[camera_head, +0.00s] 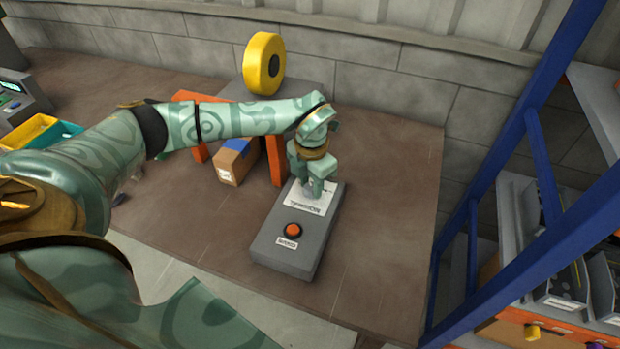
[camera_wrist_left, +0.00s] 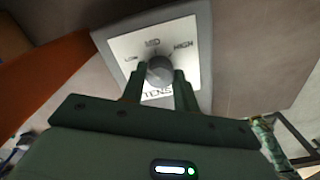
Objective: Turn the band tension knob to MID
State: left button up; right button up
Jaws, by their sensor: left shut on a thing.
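The tension knob (camera_wrist_left: 160,69) is a round grey knob on a white label plate (camera_wrist_left: 123,47), seen in the left wrist view. The plate reads LOW at left, MID at the top and HIGH at right. I cannot tell clearly which mark the knob points to. My left gripper (camera_wrist_left: 160,80) is shut on the knob, one finger on each side. In the head view my left gripper (camera_head: 313,188) comes down on the far half of the grey control box (camera_head: 268,248) and mostly hides the knob. My right gripper is not in view.
An orange button (camera_head: 292,230) sits on the near half of the box. Behind stand an orange-legged stand (camera_head: 277,162), a yellow roll (camera_head: 263,63) and a cardboard box (camera_head: 235,162). A blue rack (camera_head: 531,150) rises at right. The bench (camera_head: 385,215) right of the box is clear.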

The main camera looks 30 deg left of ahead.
aim_at(311, 186)
pick_arm(q)
jog(key=m+p, duration=0.2)
jog(key=m, duration=0.1)
jog(key=shift+r+m, duration=0.25)
jog(key=shift+m, duration=0.05)
jog(key=shift+f+m+p, duration=0.15)
jog(key=shift+m+p, duration=0.9)
jog(key=shift+m, duration=0.55)
jog(key=shift+w, duration=0.1)
jog(key=o, duration=1)
notch_tip(311, 186, up, 16)
jog(key=shift+r+p, duration=0.1)
jog(key=shift+p, duration=0.95)
